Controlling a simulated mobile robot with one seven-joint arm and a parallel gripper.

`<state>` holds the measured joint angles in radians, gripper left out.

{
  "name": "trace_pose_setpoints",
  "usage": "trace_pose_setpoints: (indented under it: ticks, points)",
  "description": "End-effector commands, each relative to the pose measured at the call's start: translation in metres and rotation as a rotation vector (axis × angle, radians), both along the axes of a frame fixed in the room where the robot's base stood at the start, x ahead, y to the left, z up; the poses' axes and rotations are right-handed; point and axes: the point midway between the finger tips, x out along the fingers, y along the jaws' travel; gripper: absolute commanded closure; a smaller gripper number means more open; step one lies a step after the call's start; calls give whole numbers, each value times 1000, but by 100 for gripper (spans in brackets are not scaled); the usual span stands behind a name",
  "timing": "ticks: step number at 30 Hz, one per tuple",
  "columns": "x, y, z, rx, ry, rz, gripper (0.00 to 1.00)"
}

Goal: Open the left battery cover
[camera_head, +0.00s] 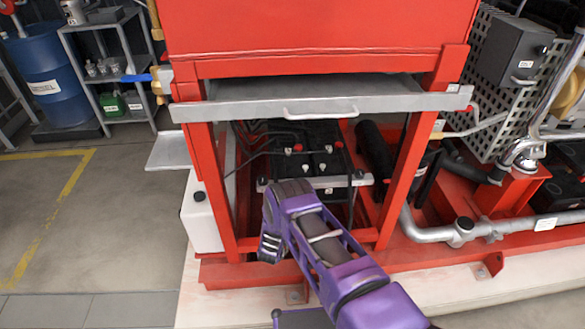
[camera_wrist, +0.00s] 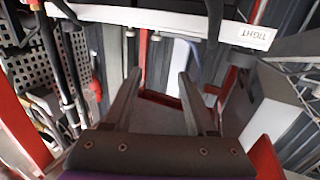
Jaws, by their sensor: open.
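A grey cover panel (camera_head: 250,108) with a pale bar handle (camera_head: 320,113) spans the red frame in the head view. It lies across the frame above a black battery (camera_head: 312,145) with red and white caps, which shows in the opening below. I cannot tell whether this panel is the left battery cover. My gripper (camera_wrist: 158,75) is open, with nothing between its two grey fingers in the wrist view. In the head view its fingers are hidden, and my purple wrist is low in front of the opening, below and apart from the handle.
Red frame posts (camera_head: 217,195) flank the opening. A white container (camera_head: 203,215) stands left. A grey pipe (camera_head: 430,234) and perforated guard (camera_head: 490,75) are right. A labelled white bar (camera_wrist: 195,25) crosses the wrist view beyond the fingers. Floor at left is clear before a blue barrel (camera_head: 45,75).

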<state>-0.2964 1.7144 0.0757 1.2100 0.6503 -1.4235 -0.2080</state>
Motion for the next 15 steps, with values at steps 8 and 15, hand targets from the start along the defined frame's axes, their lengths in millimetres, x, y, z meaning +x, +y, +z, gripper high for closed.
trace_pose_setpoints:
  ticks: [8,15]
  points:
    - [-6,-11,-18,10,-28,-40,43]
    - [33,-28,-19,11,-29,-41,43]
